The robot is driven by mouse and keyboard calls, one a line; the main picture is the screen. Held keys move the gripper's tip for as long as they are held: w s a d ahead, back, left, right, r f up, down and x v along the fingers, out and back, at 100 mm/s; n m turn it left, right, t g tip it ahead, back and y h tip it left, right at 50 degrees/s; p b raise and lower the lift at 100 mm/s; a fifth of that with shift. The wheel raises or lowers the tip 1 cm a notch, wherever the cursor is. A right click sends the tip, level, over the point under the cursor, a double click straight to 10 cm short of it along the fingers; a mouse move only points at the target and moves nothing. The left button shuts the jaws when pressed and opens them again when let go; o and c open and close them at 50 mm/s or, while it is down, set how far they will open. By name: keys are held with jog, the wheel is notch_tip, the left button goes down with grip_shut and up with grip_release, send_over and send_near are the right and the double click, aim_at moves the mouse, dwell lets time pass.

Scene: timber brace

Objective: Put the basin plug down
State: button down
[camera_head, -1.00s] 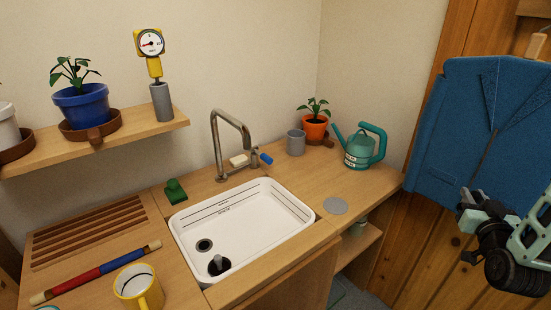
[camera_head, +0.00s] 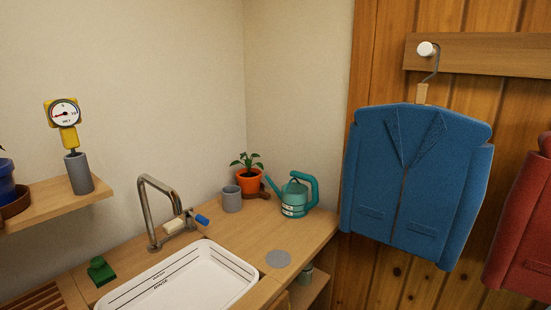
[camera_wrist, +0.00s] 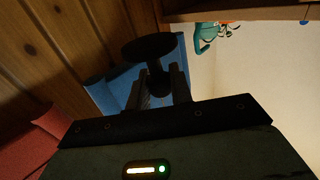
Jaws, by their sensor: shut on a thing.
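The basin plug (camera_wrist: 148,47), a dark round disc on a narrow stem, shows in the wrist view. My gripper (camera_wrist: 158,82) is shut on its stem, with the disc beyond the fingertips. The plug is held up in the air, and no surface touches it in that view. My gripper and the plug are not in the head view. The white basin (camera_head: 232,268) is at the bottom of the head view, and its lower part with the drain is cut off.
A flat grey disc (camera_head: 278,259) lies on the wooden counter (camera_head: 240,231) right of the basin. A tap (camera_head: 148,212), grey cup (camera_head: 231,199), orange plant pot (camera_head: 249,181) and teal watering can (camera_head: 295,198) stand behind. A blue jacket (camera_head: 416,185) hangs at right.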

jog(key=shift+s+a+r+h, duration=0.1)
jog(key=shift+s+a+h, duration=0.05)
jog(key=shift+s+h, duration=0.35)
jog(key=shift+s+r+m+h, duration=0.4)
jog(key=shift+s+r+m, duration=0.1)
jog(key=shift+r, duration=0.1)
jog(key=shift+a, duration=0.1)
